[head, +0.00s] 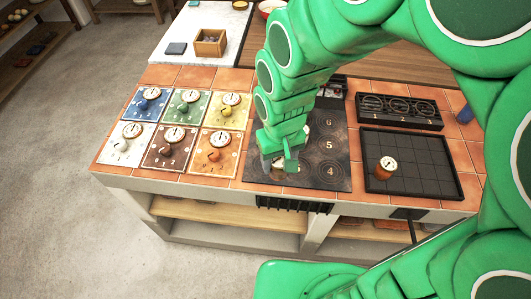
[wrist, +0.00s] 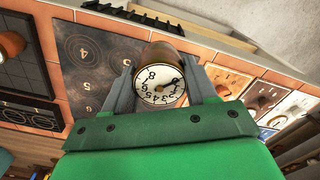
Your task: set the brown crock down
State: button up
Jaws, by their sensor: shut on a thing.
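My gripper (head: 280,164) is over the near left part of the dark numbered hob plate (head: 325,179). It is shut on a brown crock (wrist: 170,53) with a white numbered dial on top. In the wrist view the crock stands between the two grey fingers, dial facing the camera. In the head view the gripper hides most of the crock, and only a bit of its pale dial and side shows. I cannot tell whether its base touches the plate. The plate's numbers 4, 5 and 6 show to the right of the gripper.
An orange-brown crock (head: 386,168) with a dial stands on the black gridded tray (head: 430,173) at right. A black rack (head: 399,110) is behind it. Several coloured panels (head: 122,158) with dials lie at left. A wooden box (head: 211,42) stands at the back.

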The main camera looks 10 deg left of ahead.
jog(key=shift+w+a+f, duration=0.7)
jog(key=shift+w+f, duration=0.65)
jog(key=shift+w, duration=0.15)
jog(key=shift+w+a+f, duration=0.75)
jog(key=shift+w+f, duration=0.6)
jog(key=shift+w, duration=0.2)
jog(key=shift+w+a+f, duration=0.7)
jog(key=shift+w+f, duration=0.65)
jog(key=shift+w, duration=0.15)
jog(key=shift+f, duration=1.55)
jog(key=shift+f, duration=0.15)
jog(key=o, duration=1.2)
jog(key=shift+o, duration=0.2)
notch_tip(320, 180, up, 12)
jog(key=shift+d+r, duration=0.1)
jog(key=shift+r, duration=0.1)
